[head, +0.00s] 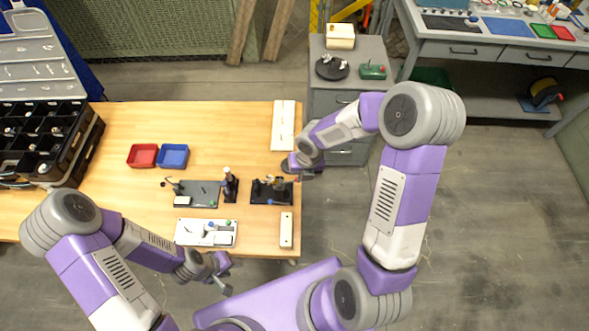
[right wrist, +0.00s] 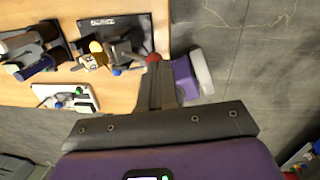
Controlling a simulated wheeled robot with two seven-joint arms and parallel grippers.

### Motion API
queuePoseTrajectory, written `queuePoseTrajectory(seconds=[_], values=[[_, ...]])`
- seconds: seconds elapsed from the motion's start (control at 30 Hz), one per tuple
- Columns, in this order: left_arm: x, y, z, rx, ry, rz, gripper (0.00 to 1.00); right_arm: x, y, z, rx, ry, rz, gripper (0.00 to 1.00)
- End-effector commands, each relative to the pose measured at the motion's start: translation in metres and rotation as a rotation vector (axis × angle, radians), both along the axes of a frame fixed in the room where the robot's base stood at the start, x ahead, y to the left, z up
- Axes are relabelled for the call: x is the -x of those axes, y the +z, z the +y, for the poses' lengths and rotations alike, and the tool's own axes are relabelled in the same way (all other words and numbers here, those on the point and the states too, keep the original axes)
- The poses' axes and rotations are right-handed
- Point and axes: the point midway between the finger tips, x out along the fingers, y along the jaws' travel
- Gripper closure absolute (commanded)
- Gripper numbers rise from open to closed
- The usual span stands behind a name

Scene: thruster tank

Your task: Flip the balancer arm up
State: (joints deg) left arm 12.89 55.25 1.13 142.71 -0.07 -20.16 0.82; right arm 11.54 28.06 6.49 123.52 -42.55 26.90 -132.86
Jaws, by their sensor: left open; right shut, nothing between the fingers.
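The balancer stands on a black plate (head: 258,196) near the table's right edge; the right wrist view shows the plate (right wrist: 142,24) with white lettering. On it are a grey metal block (right wrist: 122,50), a brass-coloured part (right wrist: 95,58) and a blue knob (right wrist: 117,71). A bar, apparently the balancer arm, ends in a red knob (right wrist: 153,58) towards my right gripper. My right gripper (right wrist: 155,80) is shut, its tips right at the red knob; I cannot tell whether they touch. My left gripper (head: 224,281) is open and empty in front of the table.
A dark fixture plate (head: 203,192) with a black upright stands left of the balancer, with a white board (head: 184,231) in front. Red (head: 143,155) and blue (head: 173,156) trays lie behind. A white block (head: 286,230) lies at the front right.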

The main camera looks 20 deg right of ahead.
Motion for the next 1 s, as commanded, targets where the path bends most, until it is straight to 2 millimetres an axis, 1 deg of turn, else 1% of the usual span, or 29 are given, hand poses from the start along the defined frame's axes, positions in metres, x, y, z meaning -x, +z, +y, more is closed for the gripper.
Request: queuePoseTrajectory(seconds=[0.2, 0.5, 0.73, 1.0], values=[[0.000, 0.003, 0.000, 0.000, 0.000, 0.000, 0.57, 0.006, -0.018, -0.014, 0.000, -0.001, 0.003, 1.00], [0.000, 0.000, 0.000, 0.000, 0.000, 0.000, 0.57, 0.011, -0.039, -0.024, 0.000, 0.000, 0.002, 1.00], [0.000, -0.001, 0.000, 0.000, 0.000, 0.000, 0.57, 0.012, -0.049, -0.027, 0.001, 0.001, 0.001, 1.00], [0.000, -0.002, 0.000, 0.000, 0.000, 0.000, 0.57, 0.012, -0.053, -0.028, 0.001, 0.001, 0.000, 1.00]])
